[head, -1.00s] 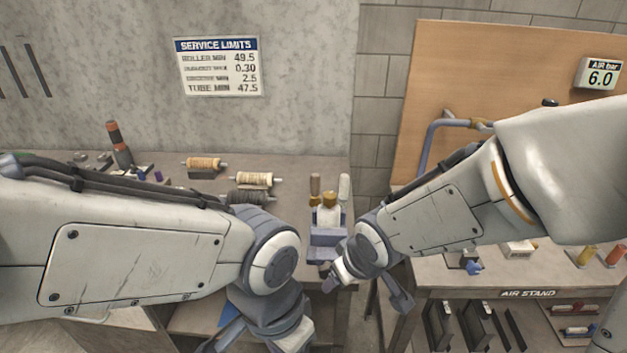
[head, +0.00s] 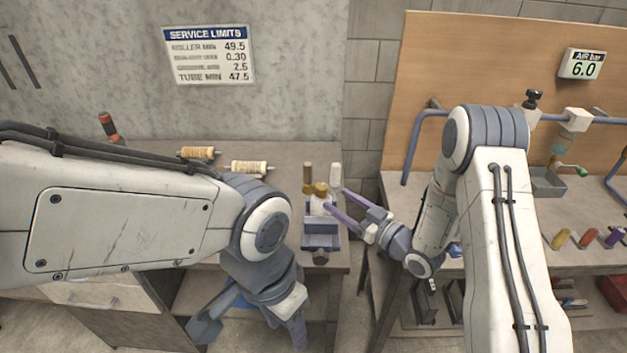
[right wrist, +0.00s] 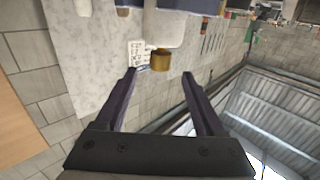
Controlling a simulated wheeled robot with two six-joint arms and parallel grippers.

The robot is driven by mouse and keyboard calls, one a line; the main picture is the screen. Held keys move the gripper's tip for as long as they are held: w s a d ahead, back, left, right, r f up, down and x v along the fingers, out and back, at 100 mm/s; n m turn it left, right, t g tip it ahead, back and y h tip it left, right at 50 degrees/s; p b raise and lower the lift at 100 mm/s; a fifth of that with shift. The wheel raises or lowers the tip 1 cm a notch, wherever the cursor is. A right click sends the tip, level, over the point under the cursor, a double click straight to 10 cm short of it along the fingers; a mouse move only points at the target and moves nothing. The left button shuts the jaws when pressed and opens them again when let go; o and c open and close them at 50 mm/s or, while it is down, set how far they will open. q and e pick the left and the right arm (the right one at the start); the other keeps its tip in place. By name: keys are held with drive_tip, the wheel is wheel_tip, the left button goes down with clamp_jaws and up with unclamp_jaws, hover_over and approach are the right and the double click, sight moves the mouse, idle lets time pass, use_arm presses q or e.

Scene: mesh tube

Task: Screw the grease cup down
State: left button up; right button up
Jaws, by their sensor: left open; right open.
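The grease cup, seen as a brass cap (head: 320,188) on a white body (head: 318,207), stands upright in a blue-grey holder (head: 321,236) at the right end of the left bench. My right gripper (head: 335,197) is open, its two long fingers pointing left at the cap. In the right wrist view the brass cap (right wrist: 160,60) appears between the two fingertips (right wrist: 160,74), with gaps on both sides; I see no contact. My left gripper (head: 250,328) is open and empty, low in front of the left bench.
A brown-handled item (head: 307,176) and a white bottle-like item (head: 335,176) stand close behind the cup. Wrapped rollers (head: 249,167) lie further left on the bench. A gap separates it from the right bench (head: 545,245), which has blue pipework (head: 430,114).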

sight(317, 185)
drive_tip(key=p+x, duration=0.3)
drive_tip(key=x, duration=0.6)
drive_tip(key=shift+a+r, duration=0.1)
drive_tip(key=shift+a, duration=0.05)
drive_tip(key=shift+w+a, duration=0.3)
drive_tip(key=shift+w, duration=0.1)
clamp_jaws()
drive_tip(key=m+t+h+b, duration=0.1)
drive_tip(key=m+h+b, duration=0.1)
drive_tip(key=h, duration=0.1)
drive_tip(key=d+m+t+h+b, duration=0.1)
drive_tip(key=m+t+h+b, duration=0.1)
drive_tip(key=h, duration=0.1)
drive_tip(key=m+t+h+b, duration=0.2)
drive_tip(key=m+h, duration=0.1)
drive_tip(key=h, duration=0.1)
drive_tip(key=shift+w+d, duration=0.35)
drive_tip(key=shift+w, duration=0.05)
idle(0.3)
